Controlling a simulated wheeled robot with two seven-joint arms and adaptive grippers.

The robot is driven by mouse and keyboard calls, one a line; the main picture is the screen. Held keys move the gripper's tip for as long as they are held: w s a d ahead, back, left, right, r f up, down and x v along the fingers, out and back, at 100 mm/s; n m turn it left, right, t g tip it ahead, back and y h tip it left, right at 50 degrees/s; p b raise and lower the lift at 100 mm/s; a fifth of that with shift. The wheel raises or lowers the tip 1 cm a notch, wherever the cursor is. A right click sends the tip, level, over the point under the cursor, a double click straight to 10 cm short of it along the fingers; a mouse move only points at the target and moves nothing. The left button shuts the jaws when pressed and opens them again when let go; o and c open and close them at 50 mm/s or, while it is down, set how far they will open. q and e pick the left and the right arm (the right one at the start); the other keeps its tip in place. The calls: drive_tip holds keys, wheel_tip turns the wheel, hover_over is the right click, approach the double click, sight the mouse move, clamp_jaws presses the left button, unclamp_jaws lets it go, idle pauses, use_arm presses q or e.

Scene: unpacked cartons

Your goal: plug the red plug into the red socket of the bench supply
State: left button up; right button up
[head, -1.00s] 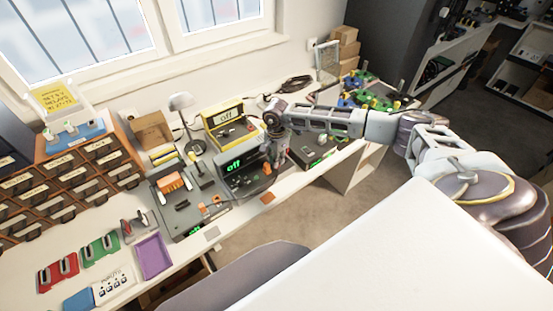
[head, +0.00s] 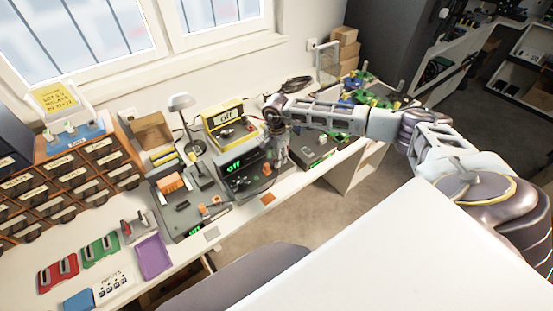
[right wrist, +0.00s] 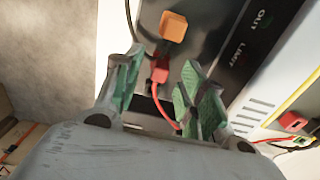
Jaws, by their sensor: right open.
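The bench supply (head: 238,172) is the dark box with a green "off" display in the middle of the bench. In the right wrist view its dark panel (right wrist: 215,45) carries the words OUT and LIMIT. A red plug (right wrist: 160,73) with a red cable shows between the spread fingers of my right gripper (right wrist: 165,88), close to that panel. The gripper is open, with green pads, and I cannot tell whether a pad touches the plug. In the head view my right gripper (head: 278,163) points down at the supply's right side. The red socket is not clearly visible. My left gripper is out of view.
An orange block (right wrist: 174,27) sits at the panel. A yellow-framed meter (head: 229,124) stands behind the supply; a red connector (right wrist: 292,122) shows at right in the wrist view. A lamp (head: 181,103), soldering gear and a purple tray (head: 153,257) lie to the left.

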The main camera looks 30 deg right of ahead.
wheel_tip(320, 180, up, 10)
idle(0.6)
idle(0.4)
